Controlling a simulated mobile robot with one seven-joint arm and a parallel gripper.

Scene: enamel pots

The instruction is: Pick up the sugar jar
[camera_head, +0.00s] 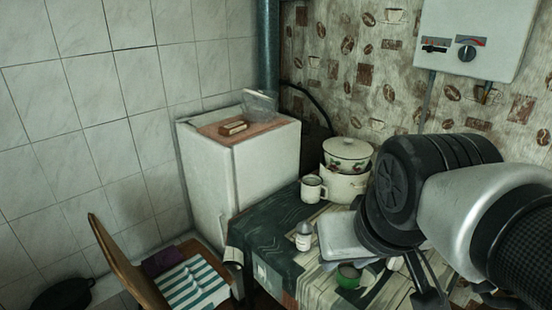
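A small pale jar with a grey top and a label (304,237) stands upright on the table (262,240), near its left part. It looks like the sugar jar, but the label is too small to read. My arm fills the right side of the view. The dark end of my gripper (430,290) shows low at the right, apart from the jar and to its right. Its fingers are not clear enough to tell whether they are open or shut.
A white mug (312,188), stacked enamel pots (346,154), a grey-white box-like thing (342,238) and a green bowl (348,276) crowd the table around the jar. A white fridge (262,156) stands behind left. A wooden chair (125,262) stands at the front left.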

